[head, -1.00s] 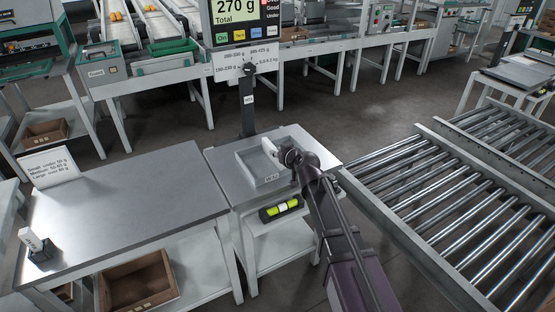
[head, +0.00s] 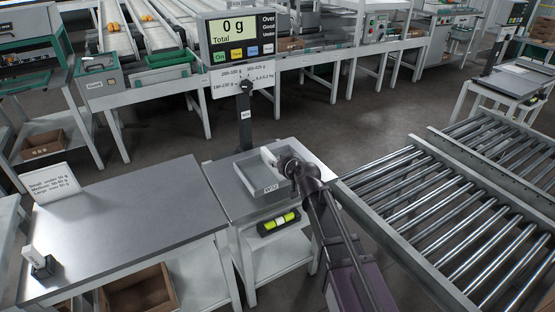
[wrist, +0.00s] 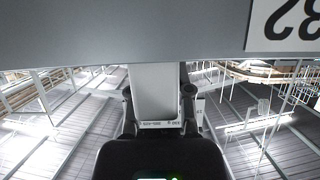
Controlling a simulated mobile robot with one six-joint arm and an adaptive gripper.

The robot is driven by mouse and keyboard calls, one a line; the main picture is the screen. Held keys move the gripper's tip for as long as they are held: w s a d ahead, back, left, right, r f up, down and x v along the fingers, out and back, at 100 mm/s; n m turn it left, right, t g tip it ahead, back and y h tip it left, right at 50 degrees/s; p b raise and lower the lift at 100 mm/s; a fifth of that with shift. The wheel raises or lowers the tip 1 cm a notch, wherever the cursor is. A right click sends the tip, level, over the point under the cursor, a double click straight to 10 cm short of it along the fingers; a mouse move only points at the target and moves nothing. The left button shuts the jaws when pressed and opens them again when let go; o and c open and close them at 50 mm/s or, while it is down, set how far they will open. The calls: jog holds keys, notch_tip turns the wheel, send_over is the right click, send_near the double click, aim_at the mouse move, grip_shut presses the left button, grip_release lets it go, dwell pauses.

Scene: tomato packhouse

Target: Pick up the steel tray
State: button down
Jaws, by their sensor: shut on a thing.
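The steel tray (head: 248,190) is a shallow grey box with a label on its front wall, above the weighing table in the head view. My gripper (head: 270,158) is shut on its right-hand side. In the wrist view the tray's grey wall (wrist: 110,35) fills the top, with part of the label at the right corner. My gripper (wrist: 160,100) shows below it, with a pale part between its dark sides. The scale display (head: 240,26) reads 0 g. The gap under the tray is hard to see.
A bare steel table (head: 125,220) stands at left with a size sign (head: 50,185) and a small white-and-dark item (head: 38,258). A roller conveyor (head: 440,215) lies at right. A black device with yellow-green parts (head: 279,222) is on the weighing stand's front. The scale post (head: 245,120) rises behind the tray.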

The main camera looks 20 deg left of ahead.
jog(key=s+d+r+p, duration=0.1)
jog(key=s+d, duration=0.8)
jog(key=s, duration=0.1)
jog(key=shift+s+r, duration=0.15)
jog(key=shift+s, duration=0.1)
dwell(0.8)
